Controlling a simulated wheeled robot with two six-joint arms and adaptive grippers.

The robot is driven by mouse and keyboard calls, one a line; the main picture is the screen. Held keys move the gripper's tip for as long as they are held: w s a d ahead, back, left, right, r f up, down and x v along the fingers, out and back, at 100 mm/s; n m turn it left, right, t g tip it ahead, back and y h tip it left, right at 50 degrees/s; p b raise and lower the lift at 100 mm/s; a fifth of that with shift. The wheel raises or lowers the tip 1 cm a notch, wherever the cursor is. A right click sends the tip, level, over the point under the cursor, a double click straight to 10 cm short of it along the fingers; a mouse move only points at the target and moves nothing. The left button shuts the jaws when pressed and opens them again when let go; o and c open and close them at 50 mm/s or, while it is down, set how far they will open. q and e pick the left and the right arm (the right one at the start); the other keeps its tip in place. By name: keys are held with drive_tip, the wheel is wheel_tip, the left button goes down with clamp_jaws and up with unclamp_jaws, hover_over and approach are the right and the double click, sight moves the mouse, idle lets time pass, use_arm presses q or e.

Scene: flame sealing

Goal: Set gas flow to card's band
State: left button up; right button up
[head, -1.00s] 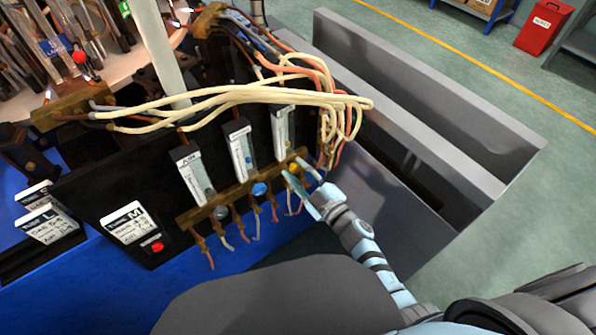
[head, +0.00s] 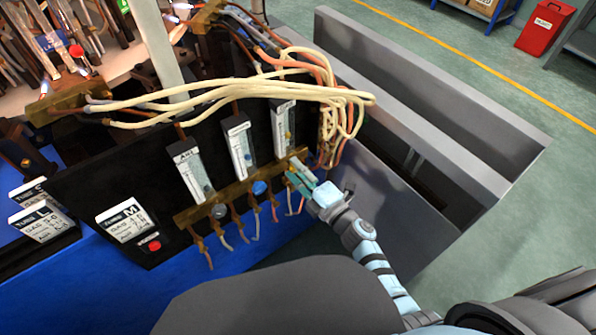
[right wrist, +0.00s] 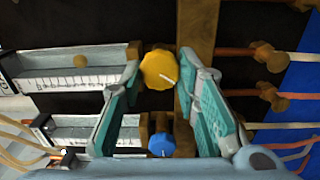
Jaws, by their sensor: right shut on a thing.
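Three flowmeters stand on a black panel in the head view: left (head: 190,166), middle (head: 239,146) and right (head: 284,127). Below them on a brass rail are a grey knob (head: 218,211), a blue knob (head: 260,187) and a yellow knob, which my gripper hides there. My right gripper (head: 295,172) is shut on the yellow knob (right wrist: 159,68), with one fingertip on each side in the right wrist view. A yellowish float (right wrist: 80,61) shows in that knob's tube. My left gripper is out of view.
Cream and orange hoses (head: 260,92) loop above the flowmeters. Thin pipes hang below the rail (head: 190,216). A red button (head: 154,245) sits below the card. More cards (head: 42,222) stand at left, and a grey metal trough (head: 440,130) lies right.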

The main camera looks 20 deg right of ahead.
drive_tip(key=shift+f+n, duration=0.1)
drive_tip(key=shift+n, duration=0.4)
drive_tip(key=o, duration=1.1)
drive_tip(key=shift+o, duration=0.2)
drive_tip(key=shift+s, duration=0.15)
drive_tip(key=v, duration=1.1)
drive_tip(key=shift+s, duration=0.4)
drive_tip(key=shift+d, duration=0.1)
